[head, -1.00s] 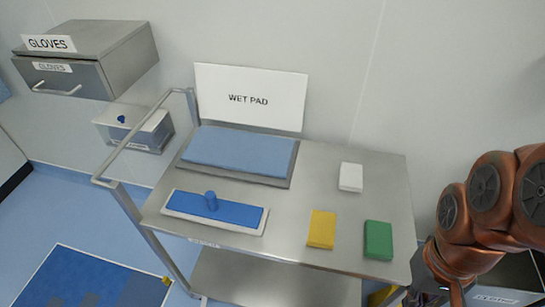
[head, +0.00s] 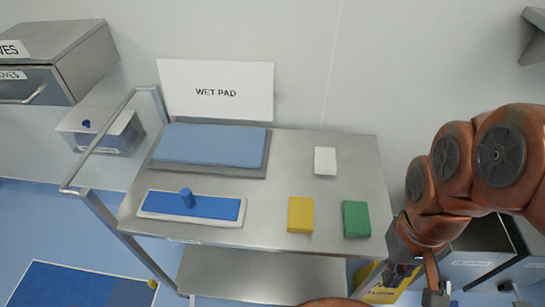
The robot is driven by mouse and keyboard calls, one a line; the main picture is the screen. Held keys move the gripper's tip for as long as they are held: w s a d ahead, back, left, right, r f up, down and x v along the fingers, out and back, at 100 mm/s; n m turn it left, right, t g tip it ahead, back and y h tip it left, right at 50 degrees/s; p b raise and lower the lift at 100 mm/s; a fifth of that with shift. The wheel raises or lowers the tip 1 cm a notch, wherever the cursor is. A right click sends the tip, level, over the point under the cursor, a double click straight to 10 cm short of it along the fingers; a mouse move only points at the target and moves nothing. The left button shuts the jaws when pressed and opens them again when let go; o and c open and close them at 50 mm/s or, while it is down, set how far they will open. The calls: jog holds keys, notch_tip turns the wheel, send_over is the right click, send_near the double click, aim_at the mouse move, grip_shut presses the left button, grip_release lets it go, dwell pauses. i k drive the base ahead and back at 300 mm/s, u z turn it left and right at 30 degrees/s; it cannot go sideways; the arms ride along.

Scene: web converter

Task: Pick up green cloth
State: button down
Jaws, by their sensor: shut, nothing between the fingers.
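The green cloth (head: 356,219) is a small folded block lying flat near the front right corner of the steel cart top (head: 300,160). A yellow cloth (head: 301,214) lies to its left, apart from it. A white cloth (head: 325,161) lies farther back. My gripper (head: 403,274) hangs at the lower right, beyond the cart's right edge and to the right of the green cloth. It is shut and empty, and does not touch the cloth. Its fingertips are partly hard to make out.
A blue pad in a tray (head: 212,146) and a blue mop pad with a knob (head: 191,206) occupy the cart's left side. A "WET PAD" sign (head: 216,90) stands behind. A yellow bin (head: 382,284) and grey bins (head: 478,262) stand right of the cart.

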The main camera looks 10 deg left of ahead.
aim_at(356, 217)
jog(key=z, duration=0.75)
jog(key=k, duration=1.2)
jog(key=u, duration=1.45)
jog(key=i, duration=0.5)
jog(key=z, duration=0.05)
